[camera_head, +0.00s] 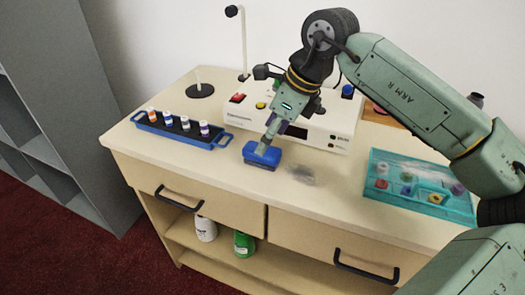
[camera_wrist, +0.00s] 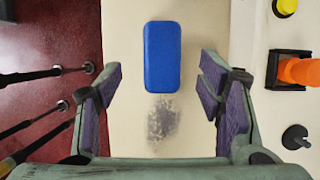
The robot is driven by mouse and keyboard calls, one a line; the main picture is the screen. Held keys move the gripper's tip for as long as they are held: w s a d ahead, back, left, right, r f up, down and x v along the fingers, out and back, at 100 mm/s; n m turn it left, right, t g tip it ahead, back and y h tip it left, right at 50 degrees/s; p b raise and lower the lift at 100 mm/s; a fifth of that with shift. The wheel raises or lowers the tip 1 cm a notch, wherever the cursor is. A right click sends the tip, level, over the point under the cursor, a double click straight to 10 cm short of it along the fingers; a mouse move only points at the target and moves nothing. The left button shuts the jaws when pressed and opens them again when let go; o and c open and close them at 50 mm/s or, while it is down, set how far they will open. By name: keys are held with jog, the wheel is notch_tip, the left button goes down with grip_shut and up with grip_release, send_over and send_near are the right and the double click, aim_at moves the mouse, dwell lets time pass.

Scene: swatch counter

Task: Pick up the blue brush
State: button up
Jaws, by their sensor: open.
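The blue brush (camera_head: 262,155) lies on the wooden counter (camera_head: 230,178), near its front edge, with a blue top and a darker underside. In the wrist view the brush (camera_wrist: 162,57) is a rounded blue block, upper middle, lined up with the gap between the fingers. My gripper (camera_head: 268,141) is above the brush, its tips overlapping the brush's far side in the head view. In the wrist view my gripper (camera_wrist: 163,85) is open, with purple pads on both sides and nothing held. I cannot tell the height between tips and brush.
A grey smudge (camera_head: 300,174) marks the counter beside the brush. A blue-edged rack (camera_head: 212,143) with several small bottles stands left. A white machine (camera_head: 315,132) with buttons stands behind. A teal case (camera_head: 418,199) lies right. Black drawer handles (camera_head: 178,200) project below the counter.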

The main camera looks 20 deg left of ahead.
jog(key=shift+p+x, duration=1.05)
jog(key=shift+x, duration=1.95)
jog(key=shift+w, duration=0.1)
jog(key=c, duration=1.3)
jog(key=shift+o, duration=0.2)
jog(key=shift+r, duration=0.1)
jog(key=shift+r+b, duration=0.35)
jog(key=shift+r, duration=0.15)
notch_tip(320, 180, up, 2)
jog(key=shift+r+b, duration=0.1)
jog(key=shift+b, duration=0.45)
jog(key=s+d+b, duration=0.1)
jog(key=s+b, duration=0.1)
jog(key=s, duration=0.6)
jog(key=s+d+r+b, duration=0.1)
jog(key=s+b, duration=0.1)
jog(key=s, duration=0.5)
jog(key=shift+s+d+r+b, duration=0.25)
jog(key=shift+s+r+b, duration=0.05)
jog(key=shift+s+b, duration=0.1)
